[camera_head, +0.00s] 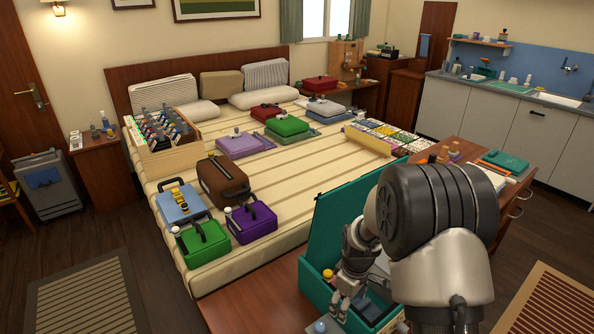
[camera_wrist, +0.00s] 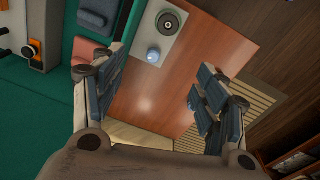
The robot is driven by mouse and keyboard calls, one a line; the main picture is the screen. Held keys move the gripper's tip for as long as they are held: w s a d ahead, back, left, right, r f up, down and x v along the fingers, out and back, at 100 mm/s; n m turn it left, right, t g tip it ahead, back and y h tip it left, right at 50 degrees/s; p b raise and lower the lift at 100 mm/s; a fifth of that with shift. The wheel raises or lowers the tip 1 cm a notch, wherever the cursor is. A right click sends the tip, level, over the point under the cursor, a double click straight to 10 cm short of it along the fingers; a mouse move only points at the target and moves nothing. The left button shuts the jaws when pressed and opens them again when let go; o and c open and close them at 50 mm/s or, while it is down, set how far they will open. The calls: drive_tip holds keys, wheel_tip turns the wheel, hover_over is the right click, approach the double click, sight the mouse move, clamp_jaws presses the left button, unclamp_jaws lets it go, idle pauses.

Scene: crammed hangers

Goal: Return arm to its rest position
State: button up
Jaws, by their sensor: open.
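My gripper (camera_head: 341,305) hangs low beside the open teal case (camera_head: 318,280) in the head view, near the wooden surface at the bottom. In the wrist view my gripper (camera_wrist: 161,78) has its two fingers wide apart. Nothing is between them; bare wooden surface (camera_wrist: 160,100) shows through the gap. A pale blue ball (camera_wrist: 153,55) on a grey plate (camera_wrist: 178,40) lies beyond the fingers. My arm hides part of the case and the surface behind it in the head view.
The case's raised teal lid (camera_head: 335,215) stands close to my arm. A bed with several coloured bags, including a green one (camera_head: 203,245) and a purple one (camera_head: 252,222), lies to the left. A wooden counter (camera_head: 465,155) with small items stands behind my arm. Dark floor (camera_head: 150,275) is open at left.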

drive_tip(key=s+r+m+t, duration=0.1)
drive_tip(key=s+r+m, duration=0.3)
drive_tip(key=r, duration=1)
drive_tip(key=s+r+m+t, duration=0.1)
drive_tip(key=s+r, duration=0.3)
drive_tip(key=s, duration=0.4)
drive_tip(key=s+r+m+t, duration=0.1)
drive_tip(key=s+r+m, duration=0.1)
drive_tip(key=s+r, duration=0.3)
drive_tip(key=s+r+m, duration=0.2)
drive_tip(key=s+r, duration=0.2)
drive_tip(key=s, duration=0.7)
drive_tip(key=shift+r+m+t, duration=0.3)
drive_tip(key=shift+r+t, duration=0.1)
